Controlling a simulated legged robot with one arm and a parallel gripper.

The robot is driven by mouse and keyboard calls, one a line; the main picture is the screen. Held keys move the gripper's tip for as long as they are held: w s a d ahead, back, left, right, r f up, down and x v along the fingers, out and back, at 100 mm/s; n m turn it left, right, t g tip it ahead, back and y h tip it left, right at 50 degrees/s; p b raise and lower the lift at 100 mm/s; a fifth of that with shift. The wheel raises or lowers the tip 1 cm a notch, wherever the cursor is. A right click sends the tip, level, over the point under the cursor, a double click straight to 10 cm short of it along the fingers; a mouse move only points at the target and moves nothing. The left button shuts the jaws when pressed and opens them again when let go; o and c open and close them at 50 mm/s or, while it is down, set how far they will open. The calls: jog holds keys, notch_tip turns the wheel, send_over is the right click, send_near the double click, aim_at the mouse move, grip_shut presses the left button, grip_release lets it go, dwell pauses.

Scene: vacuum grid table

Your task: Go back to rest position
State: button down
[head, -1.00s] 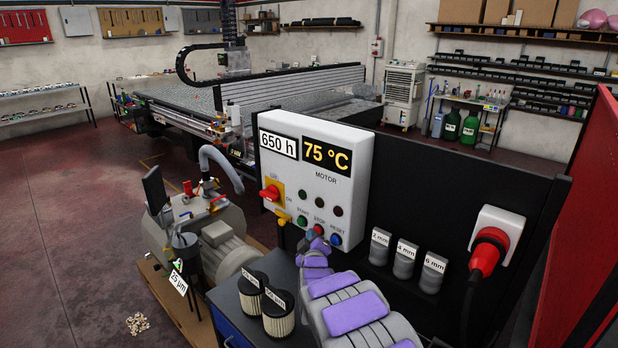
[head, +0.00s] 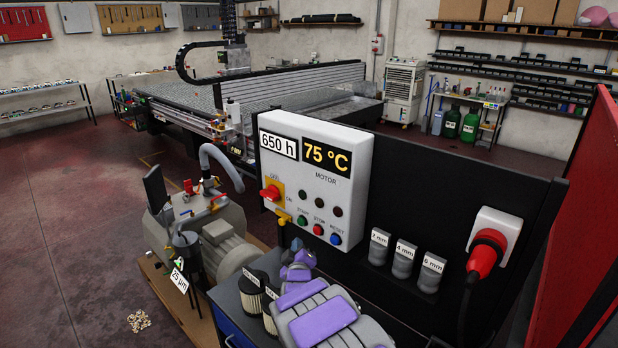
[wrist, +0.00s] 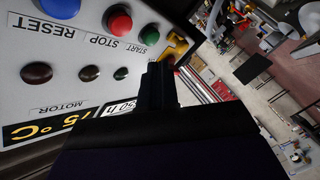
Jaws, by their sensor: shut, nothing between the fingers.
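My arm with purple pads reaches up from the bottom of the head view. My gripper (head: 297,246) is at its far end, small and partly blurred into the arm, just below the white control panel (head: 350,150). In the wrist view my gripper (wrist: 160,82) is a dark shape with its fingers together and nothing between them. The green START (head: 303,221), red STOP (head: 319,230) and blue RESET (head: 336,239) buttons are uncovered on the panel. The fingers look apart from the buttons in the wrist view.
Two filter cartridges (head: 252,290) stand on the cabinet left of my arm, one partly hidden by it. A pump (head: 215,240) sits further left. Labelled grey blocks (head: 404,260) are to the right, with a red plug (head: 488,250) beyond. Open floor (head: 70,230) lies left.

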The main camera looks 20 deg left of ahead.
dwell(0.7)
jog(key=s+d+r+m+g+h, duration=0.2)
jog(key=s+d+m+g, duration=0.15)
jog(key=d, duration=0.95)
jog(key=s+d+r+m+g+h, duration=0.25)
jog(key=s+d, duration=0.25)
jog(key=d, duration=0.7)
jog(key=s+d+m+g, duration=0.2)
jog(key=s+d+g, duration=0.2)
jog(key=s, duration=1)
jog(key=s+d+r+m+g+h, duration=0.1)
jog(key=s+d+m+g, duration=0.2)
jog(key=s+d, duration=0.5)
jog(key=s+d+m+g+h, duration=0.1)
jog(key=s+d+m+g, duration=0.2)
jog(key=s, duration=1.7)
jog(key=d+g, duration=0.1)
jog(key=d, duration=0.2)
jog(key=shift+d+r+g, duration=0.25)
jog(key=shift+r+g, duration=0.05)
